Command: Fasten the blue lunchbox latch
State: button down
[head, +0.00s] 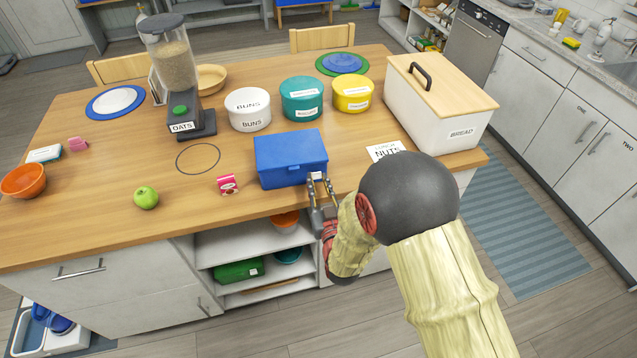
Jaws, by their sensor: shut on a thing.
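The blue lunchbox (290,152) stands on the wooden table near its front edge, with its lid down. My gripper (318,180) is at the lower right of the lunchbox's front face. Whether the latch is fastened cannot be seen from this view.
Left of the lunchbox are a small pink box (228,184) and a green apple (146,198). Behind it stand white (248,110), teal (302,98) and yellow (352,93) tubs. A white bread bin (440,110) stands right.

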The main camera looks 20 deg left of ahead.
jog(key=shift+w+a+r+g+h+p, duration=0.25)
jog(key=shift+r+g+p, duration=0.35)
jog(key=shift+p, duration=0.65)
jog(key=shift+w+d+r+g+h+p, duration=0.1)
jog(key=shift+r+g+h+p, duration=0.35)
jog(key=shift+p, duration=0.8)
jog(key=g+p, duration=0.1)
jog(key=p, duration=0.1)
jog(key=r+g+p, duration=0.1)
jog(key=p, duration=0.1)
jog(key=shift+w+a+h, duration=0.2)
jog(key=shift+w+h, duration=0.15)
jog(key=shift+h, duration=0.05)
jog(key=shift+w+a+g+h+p, duration=0.15)
jog(key=shift+g+h+p, duration=0.15)
jog(key=shift+g+p, duration=0.25)
jog(key=shift+f, duration=0.1)
jog(key=c, duration=1.6)
grip_release()
jog(key=shift+o, duration=0.2)
jog(key=v, duration=1.2)
